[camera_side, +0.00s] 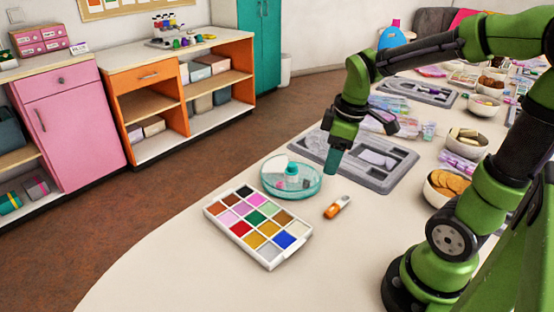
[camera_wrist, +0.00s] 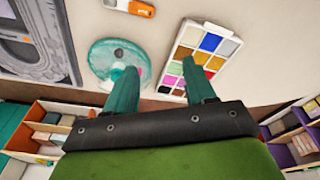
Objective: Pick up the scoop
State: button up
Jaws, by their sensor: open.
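My gripper (camera_side: 333,160) hangs fingers-down above the table, to the right of a round clear teal dish (camera_side: 268,190). In the wrist view my gripper (camera_wrist: 158,68) is open, its two teal fingers apart with nothing between them. A small teal-and-white item (camera_side: 291,172) stands in the dish, with a pink bit beside it. In the wrist view the left finger overlaps the near part of the dish (camera_wrist: 96,50). No scoop shape is clear; I cannot tell whether the item in the dish is the scoop. A small orange-and-white object (camera_side: 337,207) lies on the table.
A white palette (camera_side: 268,266) of coloured squares lies in front of the dish. A grey compartment board (camera_side: 385,185) lies behind my gripper. Bowls of food, one with crackers (camera_side: 448,184), stand at the right. The front table area is bare.

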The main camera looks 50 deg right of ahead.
jog(key=d+f+n+g, duration=0.1)
jog(key=d+n, duration=0.2)
jog(key=n, duration=0.2)
jog(key=n+g, duration=0.1)
jog(key=n, duration=0.6)
send_over(332, 209)
jog(key=f, duration=1.1)
jog(key=shift+s+a+f, duration=0.2)
jog(key=shift+f, duration=0.05)
jog(key=shift+w+d+f, duration=0.1)
jog(key=shift+f, duration=1.25)
jog(key=shift+w+d+f, duration=0.1)
jog(key=shift+f, duration=1.25)
jog(key=shift+c, duration=0.5)
grip_shut()
